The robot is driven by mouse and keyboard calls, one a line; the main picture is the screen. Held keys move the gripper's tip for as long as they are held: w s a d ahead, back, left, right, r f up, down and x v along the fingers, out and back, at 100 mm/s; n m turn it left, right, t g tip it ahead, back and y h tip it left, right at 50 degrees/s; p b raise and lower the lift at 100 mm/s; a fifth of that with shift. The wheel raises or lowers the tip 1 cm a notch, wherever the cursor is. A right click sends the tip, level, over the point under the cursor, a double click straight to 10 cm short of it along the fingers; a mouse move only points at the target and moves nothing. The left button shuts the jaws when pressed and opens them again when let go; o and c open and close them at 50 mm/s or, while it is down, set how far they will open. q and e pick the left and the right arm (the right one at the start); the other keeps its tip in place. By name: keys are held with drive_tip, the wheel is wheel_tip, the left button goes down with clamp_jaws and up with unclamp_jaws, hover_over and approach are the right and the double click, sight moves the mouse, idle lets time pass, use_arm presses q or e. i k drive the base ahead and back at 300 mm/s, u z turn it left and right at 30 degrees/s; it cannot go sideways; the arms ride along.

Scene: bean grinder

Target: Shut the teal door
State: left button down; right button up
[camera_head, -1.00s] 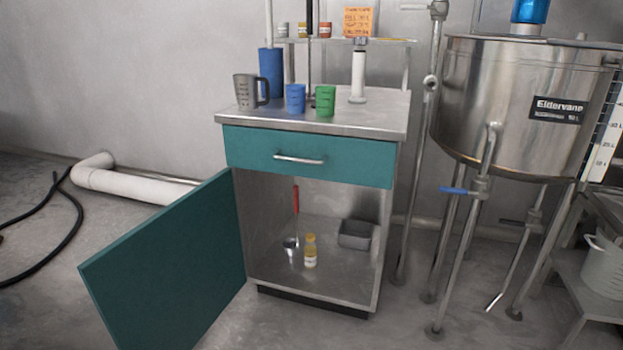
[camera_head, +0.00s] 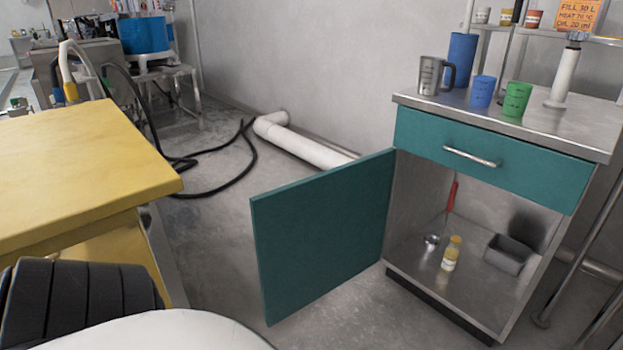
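The teal door (camera_head: 322,236) stands wide open, hinged at the left front edge of the steel cabinet (camera_head: 409,211) and swung out to the left. The cabinet's open inside shows a ladle with a red handle (camera_head: 451,196), a small yellow-capped bottle (camera_head: 451,254) and a grey metal bin (camera_head: 508,254). A closed teal drawer (camera_head: 490,157) with a bar handle sits above the opening. Neither gripper shows. Part of my own body fills the bottom left corner.
A yellow table (camera_head: 75,175) stands close on the left. A white pipe (camera_head: 300,141) and black hoses (camera_head: 215,150) lie on the floor behind the door. Cups and a metal jug (camera_head: 431,75) stand on the cabinet top. Bare floor (camera_head: 215,265) lies between table and door.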

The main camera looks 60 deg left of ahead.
sight(313, 235)
drive_tip(key=z, duration=0.65)
drive_tip(key=k, duration=1.05)
drive_tip(key=u, duration=1.55)
drive_tip(key=i, duration=0.5)
